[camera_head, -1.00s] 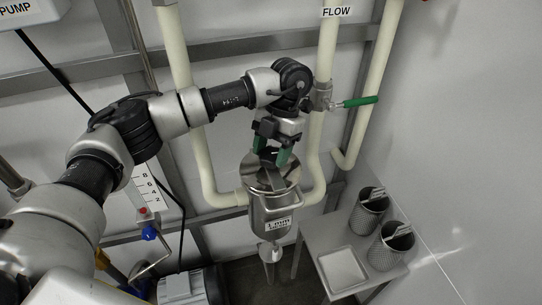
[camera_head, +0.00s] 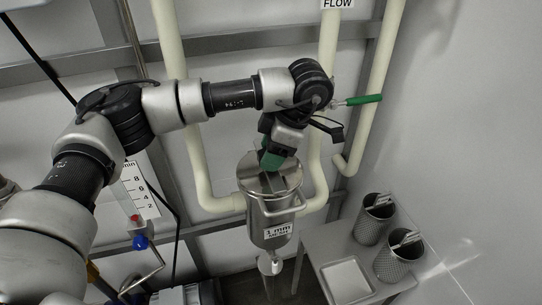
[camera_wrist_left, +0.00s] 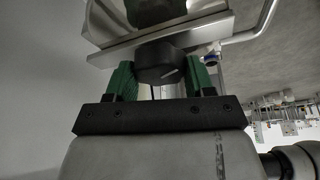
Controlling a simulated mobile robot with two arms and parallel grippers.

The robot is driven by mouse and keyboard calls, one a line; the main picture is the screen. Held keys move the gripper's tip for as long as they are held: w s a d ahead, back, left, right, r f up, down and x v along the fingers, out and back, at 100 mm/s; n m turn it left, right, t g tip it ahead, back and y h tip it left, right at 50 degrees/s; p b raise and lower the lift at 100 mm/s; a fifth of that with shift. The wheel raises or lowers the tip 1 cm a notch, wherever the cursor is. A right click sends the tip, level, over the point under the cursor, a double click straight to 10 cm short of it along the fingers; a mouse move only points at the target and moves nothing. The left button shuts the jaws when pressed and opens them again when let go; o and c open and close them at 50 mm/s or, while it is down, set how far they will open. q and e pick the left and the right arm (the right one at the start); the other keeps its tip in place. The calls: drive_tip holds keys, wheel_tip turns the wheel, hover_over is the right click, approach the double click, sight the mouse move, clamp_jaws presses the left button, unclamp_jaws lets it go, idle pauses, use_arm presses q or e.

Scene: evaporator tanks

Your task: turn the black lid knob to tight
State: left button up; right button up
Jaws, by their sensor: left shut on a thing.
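The black lid knob (camera_wrist_left: 160,62) shows in the left wrist view, with a pale mark line on its face. It sits at a flat metal bar (camera_wrist_left: 160,38) across the lid. My left gripper (camera_wrist_left: 160,80) has its green fingers on both sides of the knob and is shut on it. In the head view my left gripper (camera_head: 271,160) comes down onto the lid (camera_head: 258,183) of the steel strainer housing (camera_head: 270,215), labelled 1 mm. The knob is hidden there behind the fingers. My right gripper is in neither view.
Cream pipes (camera_head: 200,150) run on both sides of the housing. A green-handled valve (camera_head: 362,100) is just right of my wrist. A steel table (camera_head: 325,240) at right holds two mesh baskets (camera_head: 372,222) and a square tray (camera_head: 347,282).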

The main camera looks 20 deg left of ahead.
use_arm(q)
drive_tip(key=m+t+b, duration=0.2)
drive_tip(key=m+b, duration=0.1)
drive_tip(key=m, duration=0.2)
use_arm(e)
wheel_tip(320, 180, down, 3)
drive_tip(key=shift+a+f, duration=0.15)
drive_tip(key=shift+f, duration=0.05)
use_arm(q)
drive_tip(key=shift+m, duration=0.3)
drive_tip(key=o, duration=0.9)
drive_tip(key=shift+d, duration=0.1)
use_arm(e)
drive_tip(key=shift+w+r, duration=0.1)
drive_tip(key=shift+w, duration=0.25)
use_arm(q)
drive_tip(key=v, duration=0.5)
drive_tip(key=p+v, duration=0.1)
drive_tip(key=v, duration=0.4)
drive_tip(key=shift+s+d+r, duration=0.15)
drive_tip(key=shift+s+r, duration=0.1)
drive_tip(key=shift+r, duration=0.1)
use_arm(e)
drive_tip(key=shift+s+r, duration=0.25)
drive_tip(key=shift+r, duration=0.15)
